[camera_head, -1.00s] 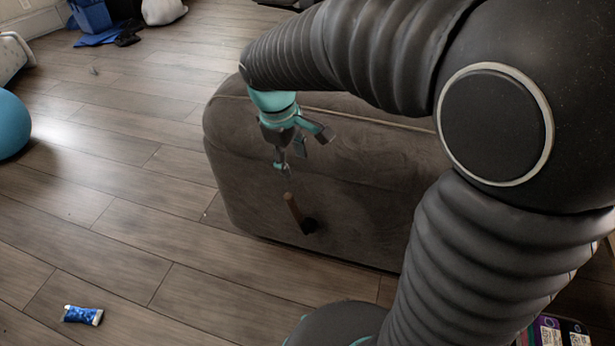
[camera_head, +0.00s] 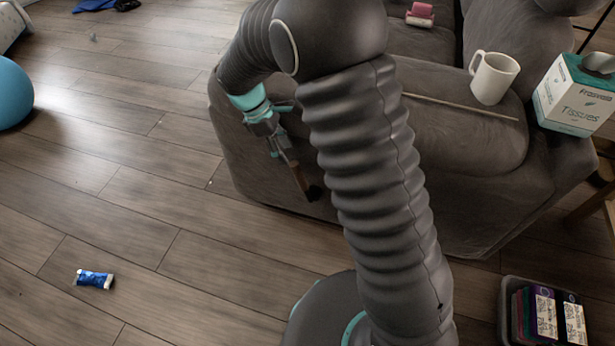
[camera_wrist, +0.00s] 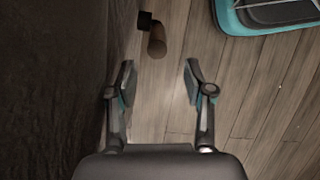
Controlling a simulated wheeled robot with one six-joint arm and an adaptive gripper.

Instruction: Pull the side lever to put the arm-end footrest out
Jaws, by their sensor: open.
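The side lever (camera_head: 298,178) is a short brown handle on a dark pivot, low on the side of the grey sofa (camera_head: 245,165). It slants up and to the left. My gripper (camera_head: 282,154) is at the upper end of the lever in the head view, pointing down, partly hidden by my arm. In the wrist view, my gripper (camera_wrist: 160,82) is open and empty. The lever (camera_wrist: 157,42) lies just beyond the gap between the fingers, with its pivot against the dark sofa side. No extended footrest is visible.
A white mug (camera_head: 493,77) and a tissue box (camera_head: 575,95) stand on the sofa arm, beside a thin stick (camera_head: 460,106). A bin (camera_head: 516,310) is at lower right.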

